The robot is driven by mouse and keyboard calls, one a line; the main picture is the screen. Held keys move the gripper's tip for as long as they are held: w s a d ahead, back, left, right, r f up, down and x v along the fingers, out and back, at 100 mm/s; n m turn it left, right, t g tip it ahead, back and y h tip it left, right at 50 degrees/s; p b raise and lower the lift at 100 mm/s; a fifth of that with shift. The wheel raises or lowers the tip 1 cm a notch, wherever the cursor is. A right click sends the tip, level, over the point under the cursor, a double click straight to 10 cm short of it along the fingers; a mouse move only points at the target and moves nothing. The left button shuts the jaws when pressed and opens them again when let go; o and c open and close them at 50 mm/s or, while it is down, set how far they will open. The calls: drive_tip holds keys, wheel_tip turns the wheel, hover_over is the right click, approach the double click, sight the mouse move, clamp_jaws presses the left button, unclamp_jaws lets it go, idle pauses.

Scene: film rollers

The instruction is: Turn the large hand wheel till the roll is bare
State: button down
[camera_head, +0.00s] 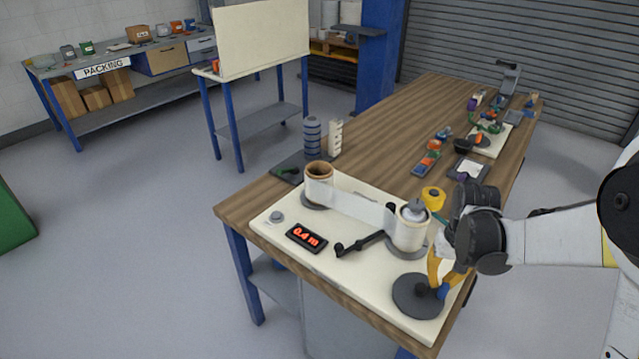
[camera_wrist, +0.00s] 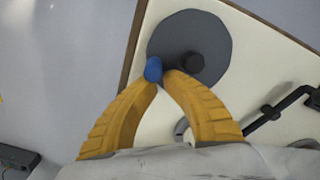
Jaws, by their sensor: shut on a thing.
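The large hand wheel is a dark grey disc (camera_head: 412,303) with a black hub, at the near right corner of the cream machine plate (camera_head: 375,299); it also shows in the wrist view (camera_wrist: 216,35). My gripper (camera_head: 440,287) has yellow fingers closed on a blue knob (camera_wrist: 153,69) over the wheel's edge. A brown roll core (camera_head: 319,169) stands at the left, and a white film band (camera_head: 355,205) runs from it to the white roll (camera_head: 408,232). How much film is left on the brown core is hard to tell. A display (camera_head: 307,238) reads 0.4 m.
A black crank (camera_head: 362,243) lies between the display and the white roll. A grey button (camera_head: 277,217) sits at the plate's left. The floor left of the table is clear.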

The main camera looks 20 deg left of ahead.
drive_tip(key=shift+w+a, duration=0.2)
drive_tip(key=shift+a, duration=0.1)
drive_tip(key=shift+d, duration=0.1)
drive_tip(key=shift+w+a, duration=0.25)
drive_tip(key=shift+w, duration=0.8)
drive_tip(key=shift+w, duration=0.1)
drive_tip(key=shift+w+a, duration=0.3)
drive_tip(key=shift+w, duration=0.65)
drive_tip(key=shift+c, duration=2.1)
unclamp_jaws()
drive_tip(key=shift+r, duration=0.1)
